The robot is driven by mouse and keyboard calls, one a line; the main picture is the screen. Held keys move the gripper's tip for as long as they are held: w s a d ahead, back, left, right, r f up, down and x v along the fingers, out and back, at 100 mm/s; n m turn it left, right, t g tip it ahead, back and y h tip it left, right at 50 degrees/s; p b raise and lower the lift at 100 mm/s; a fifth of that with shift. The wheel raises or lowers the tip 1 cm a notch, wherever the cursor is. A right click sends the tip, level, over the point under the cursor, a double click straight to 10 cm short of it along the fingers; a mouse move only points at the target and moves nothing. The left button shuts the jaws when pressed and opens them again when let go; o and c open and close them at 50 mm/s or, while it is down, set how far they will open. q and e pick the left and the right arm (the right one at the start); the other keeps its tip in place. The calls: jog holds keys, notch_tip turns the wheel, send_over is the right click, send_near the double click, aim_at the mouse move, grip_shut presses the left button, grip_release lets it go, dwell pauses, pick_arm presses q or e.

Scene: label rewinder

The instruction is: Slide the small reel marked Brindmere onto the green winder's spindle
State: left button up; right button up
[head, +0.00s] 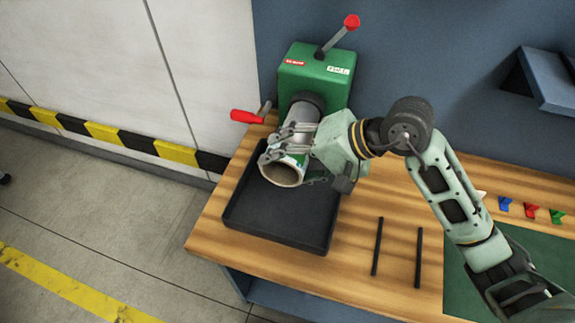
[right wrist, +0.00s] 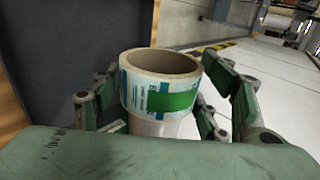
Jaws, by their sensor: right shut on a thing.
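The green winder (head: 315,80) stands at the back of the bench, with a dark collar on its front. A pale cylinder (head: 300,113) comes forward from the collar, in line with the reel. The small label reel (head: 284,174) has a tan core and a white, blue and green wrap; its lettering is too small to read. My right gripper (head: 287,146) is shut around it from the right. In the right wrist view the reel (right wrist: 160,92) sits between the fingers, its open bore showing. I cannot tell whether it is around the spindle. My left gripper is out of view.
A black tray (head: 275,226) lies below the reel. The winder has a red-knobbed lever (head: 350,22) on top and a red crank handle (head: 246,116) at left. Two dark rods (head: 377,247) lie on the wooden bench, beside a green mat (head: 480,285) and coloured clips.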

aim_at(301, 137)
jog(key=shift+w+d+r, duration=0.1)
jog(key=shift+w+d, duration=0.1)
jog(key=shift+w, duration=0.3)
jog(key=shift+w+d+f+b, duration=0.15)
jog(key=shift+w+f+b, duration=0.05)
jog(key=shift+w+b, duration=0.25)
jog(key=shift+w+d+b, duration=0.3)
jog(key=shift+w+b, duration=0.4)
jog(key=shift+w, duration=0.2)
jog(key=shift+w+d+b, duration=0.25)
jog(key=shift+w+b, duration=0.4)
jog(key=shift+w, duration=0.2)
jog(key=shift+w+d+b, duration=0.3)
jog(key=shift+w+b, duration=0.4)
jog(key=shift+w, duration=0.2)
jog(key=shift+w+d+r+b, duration=0.1)
jog(key=shift+w+d+b, duration=0.1)
jog(key=shift+w+b, duration=0.35)
jog(key=shift+w, duration=0.15)
jog(key=o, duration=1.3)
jog(key=shift+c, duration=0.2)
jog(key=shift+d+r, duration=0.1)
